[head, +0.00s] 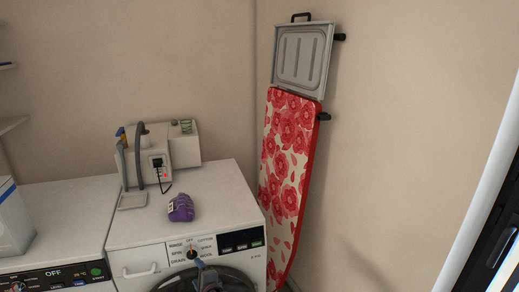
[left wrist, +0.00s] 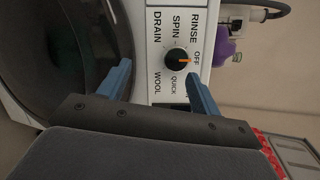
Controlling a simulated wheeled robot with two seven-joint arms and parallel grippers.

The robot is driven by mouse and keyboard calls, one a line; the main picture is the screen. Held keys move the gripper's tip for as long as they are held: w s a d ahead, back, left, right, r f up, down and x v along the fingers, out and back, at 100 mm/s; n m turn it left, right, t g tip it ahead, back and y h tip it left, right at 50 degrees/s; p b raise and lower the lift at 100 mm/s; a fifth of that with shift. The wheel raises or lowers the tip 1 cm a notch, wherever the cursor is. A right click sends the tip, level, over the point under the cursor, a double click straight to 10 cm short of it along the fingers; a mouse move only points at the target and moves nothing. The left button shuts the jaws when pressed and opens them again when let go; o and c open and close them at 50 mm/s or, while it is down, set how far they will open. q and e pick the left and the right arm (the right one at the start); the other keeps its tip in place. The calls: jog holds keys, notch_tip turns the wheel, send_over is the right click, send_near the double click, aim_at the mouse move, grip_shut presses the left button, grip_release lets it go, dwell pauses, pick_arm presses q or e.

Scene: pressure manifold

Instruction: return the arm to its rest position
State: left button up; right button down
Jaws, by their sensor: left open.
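My left gripper (head: 204,276) shows at the bottom edge of the head view, in front of the washing machine (head: 120,232) on the right. In the left wrist view its two blue fingers (left wrist: 158,72) are apart with nothing between them. The black program knob (left wrist: 178,60) sits beyond and between the fingertips, clear of them as far as I can tell. Its orange mark points towards OFF. The knob (head: 191,254) also shows in the head view just above the gripper. My right gripper is not in view.
A purple bottle (head: 181,208) lies on the machine top beside a grey device (head: 160,150) with a hose and cable. A second machine (head: 60,215) stands at left with a white box (head: 12,225). A red floral ironing board (head: 285,150) hangs on the right wall.

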pick_arm(q)
jog(key=s+d+f+n+g+h, duration=0.2)
jog(key=s+f+n+g+h, duration=0.1)
jog(key=s, duration=1.1)
jog(key=s+d+f+n+g+h, duration=0.2)
jog(key=s+f+n+g+h, duration=0.1)
jog(key=s, duration=1.1)
jog(key=s+d+f+n+g+h, duration=0.1)
jog(key=s+f+n+g+h, duration=0.3)
jog(key=s, duration=1)
notch_tip(320, 180, down, 3)
jog(key=shift+d+r+n+g, duration=0.1)
jog(key=shift+d+n+g, duration=0.35)
jog(key=shift+n, duration=0.75)
